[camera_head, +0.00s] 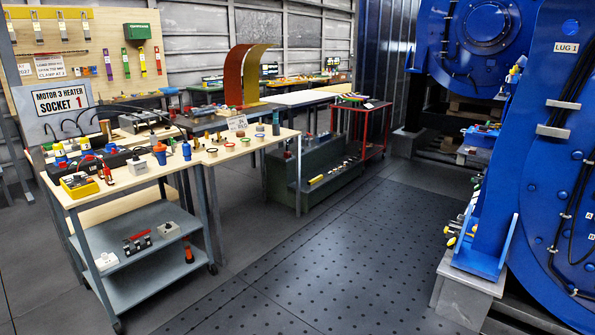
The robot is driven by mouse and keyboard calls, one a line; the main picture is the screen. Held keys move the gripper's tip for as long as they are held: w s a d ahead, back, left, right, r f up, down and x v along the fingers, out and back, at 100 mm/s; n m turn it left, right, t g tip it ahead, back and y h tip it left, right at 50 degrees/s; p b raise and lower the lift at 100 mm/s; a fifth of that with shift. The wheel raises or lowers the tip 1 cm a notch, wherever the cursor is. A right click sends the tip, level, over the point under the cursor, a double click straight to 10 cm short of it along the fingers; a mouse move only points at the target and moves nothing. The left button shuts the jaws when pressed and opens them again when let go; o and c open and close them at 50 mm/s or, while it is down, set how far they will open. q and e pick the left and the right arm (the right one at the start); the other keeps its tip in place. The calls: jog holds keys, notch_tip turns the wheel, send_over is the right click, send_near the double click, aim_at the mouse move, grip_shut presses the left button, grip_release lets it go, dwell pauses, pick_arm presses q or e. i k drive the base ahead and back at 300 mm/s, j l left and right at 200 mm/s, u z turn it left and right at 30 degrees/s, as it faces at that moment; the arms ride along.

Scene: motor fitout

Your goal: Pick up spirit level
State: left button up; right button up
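I cannot make out the spirit level with certainty. A small yellow bar (316,179) lies on the lower step of the green stepped cabinet (285,185), but it is too small to tell what it is. Narrow coloured strips, one of them yellow (158,60), hang on the pegboard (100,40) at the back left. Neither of my grippers is in view.
A grey trolley (150,285) and a wooden-topped bench (245,146) with many small parts stand at left. A red cart (372,125) stands behind the green cabinet. Large blue motor housings (545,200) fill the right. The dark floor (330,260) between is clear.

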aim_at(319, 177)
jog(key=i, duration=2.5)
